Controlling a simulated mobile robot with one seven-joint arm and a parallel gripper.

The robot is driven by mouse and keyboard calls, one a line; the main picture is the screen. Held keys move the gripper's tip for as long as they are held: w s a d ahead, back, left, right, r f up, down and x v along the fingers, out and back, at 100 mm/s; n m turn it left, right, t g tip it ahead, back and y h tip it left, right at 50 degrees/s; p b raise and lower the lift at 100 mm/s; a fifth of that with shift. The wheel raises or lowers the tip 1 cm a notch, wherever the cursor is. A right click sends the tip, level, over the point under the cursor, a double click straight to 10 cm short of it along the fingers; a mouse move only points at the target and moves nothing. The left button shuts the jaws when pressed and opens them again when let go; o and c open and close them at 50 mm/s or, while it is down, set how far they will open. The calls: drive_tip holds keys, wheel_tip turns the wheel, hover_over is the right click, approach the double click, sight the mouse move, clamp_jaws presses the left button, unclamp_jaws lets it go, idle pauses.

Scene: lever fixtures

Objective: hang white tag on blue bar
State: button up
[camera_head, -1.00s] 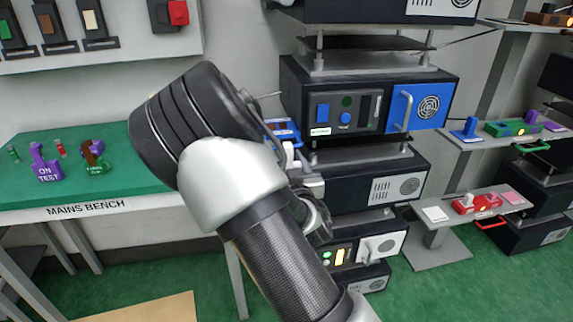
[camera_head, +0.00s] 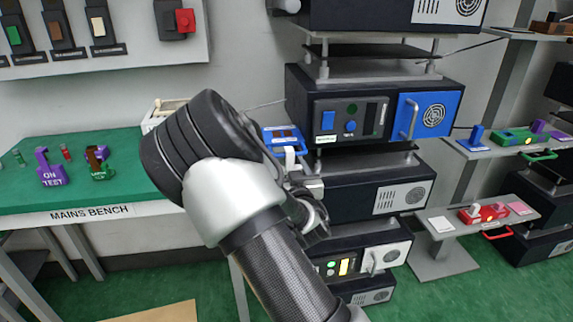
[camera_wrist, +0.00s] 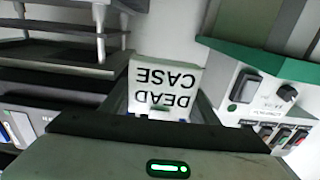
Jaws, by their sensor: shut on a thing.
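The white tag (camera_wrist: 163,90) shows in the wrist view with the words "DEAD CASE" upside down. My gripper (camera_head: 312,190) is shut on it; the fingertips are mostly hidden in the head view, behind my arm. A white piece, likely the tag, shows there (camera_head: 292,157) just above the gripper. A blue fixture (camera_head: 283,136) with brown panels lies right behind it, with a blue edge or bar (camera_head: 290,150) at its front. I cannot tell whether the tag touches this bar.
A rack unit with a blue panel (camera_head: 440,115) and an upright handle stands right of the gripper. A green bench (camera_head: 120,190) with tagged purple and green pieces is at left. Shelves at right hold a green fixture (camera_head: 515,137) and a red fixture (camera_head: 482,214).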

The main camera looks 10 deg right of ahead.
drive_tip(key=o, duration=1.1)
